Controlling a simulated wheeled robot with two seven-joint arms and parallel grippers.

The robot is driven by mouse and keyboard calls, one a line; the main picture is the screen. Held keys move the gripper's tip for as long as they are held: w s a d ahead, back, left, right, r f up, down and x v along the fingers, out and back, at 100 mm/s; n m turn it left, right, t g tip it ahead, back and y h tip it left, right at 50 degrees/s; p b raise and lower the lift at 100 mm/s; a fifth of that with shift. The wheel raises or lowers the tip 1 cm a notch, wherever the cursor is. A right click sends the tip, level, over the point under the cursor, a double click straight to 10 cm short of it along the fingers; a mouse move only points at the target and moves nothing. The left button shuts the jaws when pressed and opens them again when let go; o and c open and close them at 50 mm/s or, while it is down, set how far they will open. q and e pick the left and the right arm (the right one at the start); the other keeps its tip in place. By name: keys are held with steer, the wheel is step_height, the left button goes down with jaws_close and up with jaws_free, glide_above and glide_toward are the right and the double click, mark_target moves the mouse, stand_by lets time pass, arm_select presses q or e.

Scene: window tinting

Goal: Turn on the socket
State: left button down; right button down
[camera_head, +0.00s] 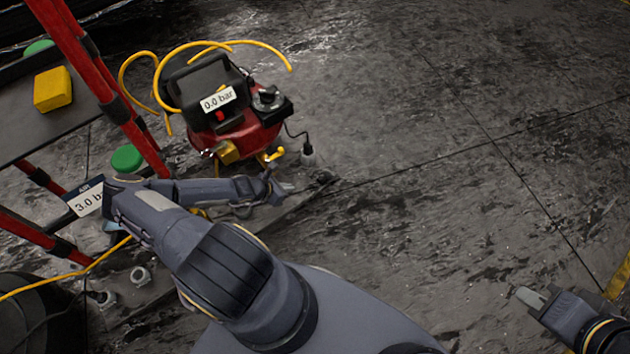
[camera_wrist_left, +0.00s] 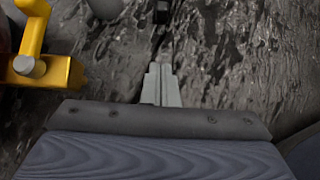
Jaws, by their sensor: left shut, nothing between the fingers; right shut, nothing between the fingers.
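A long low strip on the floor, which looks like the socket strip (camera_head: 300,196), runs beside the red compressor. A small dark block (camera_head: 325,177), perhaps its switch, sits at its far right end; I cannot tell its on or off state. A grey plug (camera_head: 308,157) on a black cord stands near that end. My left gripper (camera_head: 287,188) is shut and empty, just left of the dark block. In the left wrist view its closed fingertips (camera_wrist_left: 160,72) point toward a small dark piece (camera_wrist_left: 161,12). My right gripper (camera_head: 528,298) is shut and empty at the lower right.
The red compressor (camera_head: 246,138), with a 0.0 bar label and yellow hose (camera_head: 262,46), stands behind my left gripper. Its yellow valve also shows in the left wrist view (camera_wrist_left: 62,70). A red-framed rack (camera_head: 85,60) stands at the left. Floor on the right is clear.

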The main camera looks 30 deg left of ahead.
mark_target(320, 181)
arm_select(q)
steer(key=b+x, duration=0.5)
steer(key=x, duration=0.5)
steer(key=shift+f, duration=0.2)
steer(key=shift+w+d+b, duration=0.25)
steer(key=shift+w+b, duration=0.05)
steer(key=shift+w, duration=0.25)
steer(key=shift+w+d+b, duration=0.25)
steer(key=shift+w+b, duration=0.05)
steer(key=shift+w, duration=0.25)
steer(key=shift+w+d+r, duration=0.2)
steer(key=shift+w+d, duration=0.05)
steer(key=shift+w, duration=0.45)
